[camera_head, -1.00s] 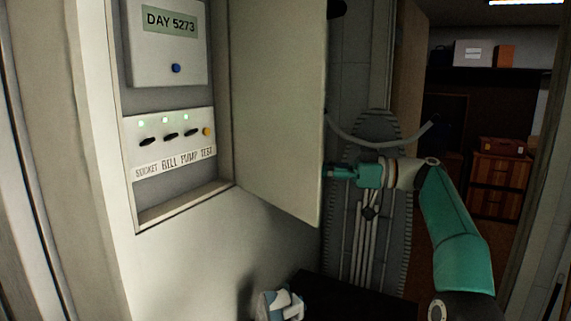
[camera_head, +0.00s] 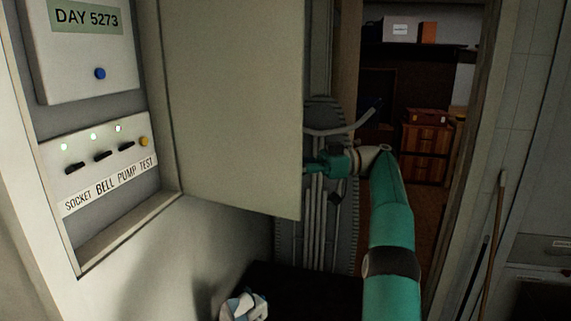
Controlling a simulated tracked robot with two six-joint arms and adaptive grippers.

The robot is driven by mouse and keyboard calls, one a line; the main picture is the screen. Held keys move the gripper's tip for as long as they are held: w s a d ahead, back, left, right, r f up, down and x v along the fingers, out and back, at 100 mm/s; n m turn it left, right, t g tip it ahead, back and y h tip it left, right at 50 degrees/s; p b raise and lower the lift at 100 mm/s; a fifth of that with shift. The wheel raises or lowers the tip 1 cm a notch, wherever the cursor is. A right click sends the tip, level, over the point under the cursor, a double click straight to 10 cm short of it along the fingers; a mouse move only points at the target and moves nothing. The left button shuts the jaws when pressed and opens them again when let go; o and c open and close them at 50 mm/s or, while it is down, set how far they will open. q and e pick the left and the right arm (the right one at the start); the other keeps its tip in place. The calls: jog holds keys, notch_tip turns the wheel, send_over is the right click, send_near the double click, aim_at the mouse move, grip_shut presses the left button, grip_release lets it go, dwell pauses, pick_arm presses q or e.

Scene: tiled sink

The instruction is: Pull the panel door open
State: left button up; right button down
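The panel door (camera_head: 235,105) stands open, swung out to the right of a wall recess. Inside the recess are a box with a "DAY 5273" display (camera_head: 86,17) and a switch panel (camera_head: 105,155) labelled SOCKET, BELL, PUMP, TEST. My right arm comes in from the lower right, and its teal gripper (camera_head: 314,166) is at the door's right edge. The fingertips are partly hidden at or behind that edge, so I cannot tell whether they touch or grip it. At the bottom, a small white and blue part (camera_head: 243,306) shows; my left gripper cannot be made out.
Behind my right gripper stands a grey ironing-board-like shape (camera_head: 345,230) with pale pipes. A doorway at the right leads to a room with a wooden drawer cabinet (camera_head: 425,150) and a shelf with boxes (camera_head: 400,30). A thin pole (camera_head: 490,240) leans at the right.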

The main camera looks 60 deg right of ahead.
pick_arm(q)
jog(key=shift+a, duration=0.2)
pick_arm(e)
jog(key=shift+r, duration=0.15)
jog(key=c, duration=1.2)
grip_release()
jog(key=shift+w, duration=0.2)
pick_arm(q)
jog(key=shift+w+a, duration=0.1)
pick_arm(e)
jog(key=shift+s, duration=0.1)
pick_arm(q)
jog(key=shift+f, duration=0.1)
